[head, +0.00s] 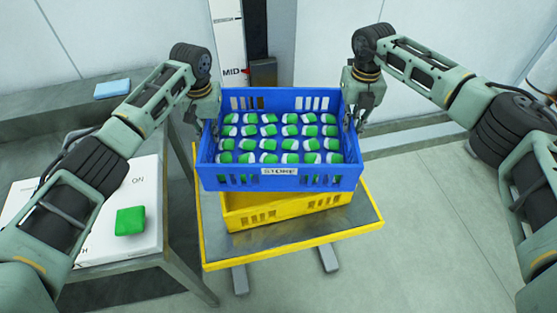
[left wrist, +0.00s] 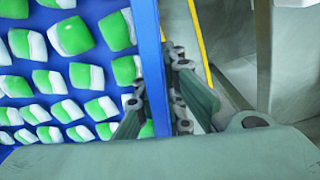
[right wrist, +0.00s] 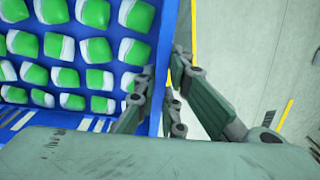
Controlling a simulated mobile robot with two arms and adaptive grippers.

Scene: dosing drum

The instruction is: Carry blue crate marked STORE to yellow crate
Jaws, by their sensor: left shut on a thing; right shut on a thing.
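The blue crate (head: 278,184) carries a white STORE label on its front wall and holds rows of green and white packs. It is above the yellow crate (head: 286,208), which stands on a yellow-edged metal platform (head: 290,240). Whether the two crates touch, I cannot tell. My left gripper (head: 211,125) is shut on the blue crate's left wall; the left wrist view shows its fingers (left wrist: 160,110) either side of the wall. My right gripper (head: 352,122) is shut on the right wall, also seen in the right wrist view (right wrist: 158,105). Most of the yellow crate is hidden under the blue one.
A table (head: 178,220) at the left bears a white board (head: 140,190) and a green pack (head: 130,221). A blue block (head: 112,89) lies on the grey ledge behind. A column marked MID (head: 230,50) stands behind the crates. The floor at the right is clear.

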